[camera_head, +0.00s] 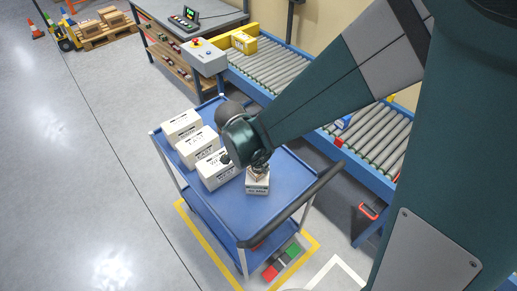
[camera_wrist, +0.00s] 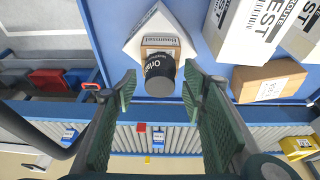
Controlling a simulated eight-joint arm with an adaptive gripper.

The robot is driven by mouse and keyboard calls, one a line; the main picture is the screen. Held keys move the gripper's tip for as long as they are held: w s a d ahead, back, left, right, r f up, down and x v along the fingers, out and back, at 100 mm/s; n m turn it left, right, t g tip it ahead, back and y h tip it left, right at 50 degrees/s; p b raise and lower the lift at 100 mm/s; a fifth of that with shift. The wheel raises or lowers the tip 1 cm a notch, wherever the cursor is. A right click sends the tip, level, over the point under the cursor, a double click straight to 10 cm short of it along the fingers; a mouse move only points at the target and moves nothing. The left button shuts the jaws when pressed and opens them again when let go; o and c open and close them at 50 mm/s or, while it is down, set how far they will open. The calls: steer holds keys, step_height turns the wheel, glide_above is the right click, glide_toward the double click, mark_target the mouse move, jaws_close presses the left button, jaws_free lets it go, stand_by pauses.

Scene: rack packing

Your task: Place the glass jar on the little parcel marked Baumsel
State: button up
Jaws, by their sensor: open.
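The glass jar (camera_wrist: 159,68), with a dark label with white letters and a grey end, appears upright on a small tan parcel (camera_wrist: 176,44). My gripper (camera_wrist: 160,86) is open, with one finger on each side of the jar and gaps visible between. In the head view my gripper (camera_head: 260,166) is over that box, and my arm hides most of the jar.
The blue cart (camera_head: 240,222) also holds several larger white boxes (camera_head: 215,170) close to the left. In the wrist view a brown carton (camera_wrist: 268,82) sits to the right. A roller conveyor (camera_head: 265,75) runs behind the cart. The cart's front is clear.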

steer(key=shift+r, duration=0.1)
steer(key=p+v, duration=0.1)
steer(key=v, duration=1.1)
steer(key=shift+p, duration=0.3)
steer(key=shift+w+d+r, duration=0.1)
steer(key=shift+d, duration=0.05)
stand_by(0.5)
steer(key=s+d+r+n+t+y, duration=0.1)
steer(key=s+d+r+n, duration=0.2)
steer(key=d, duration=0.6)
steer(key=s+d+r+n+t, duration=0.2)
steer(key=d+r, duration=0.3)
steer(key=d, duration=0.5)
steer(key=s+d+r+n+t+y, duration=0.1)
steer(key=s+d+r+n, duration=0.3)
steer(key=d, duration=0.5)
steer(key=shift+s+d+r+t+y, duration=0.3)
steer(key=shift+s+r, duration=0.05)
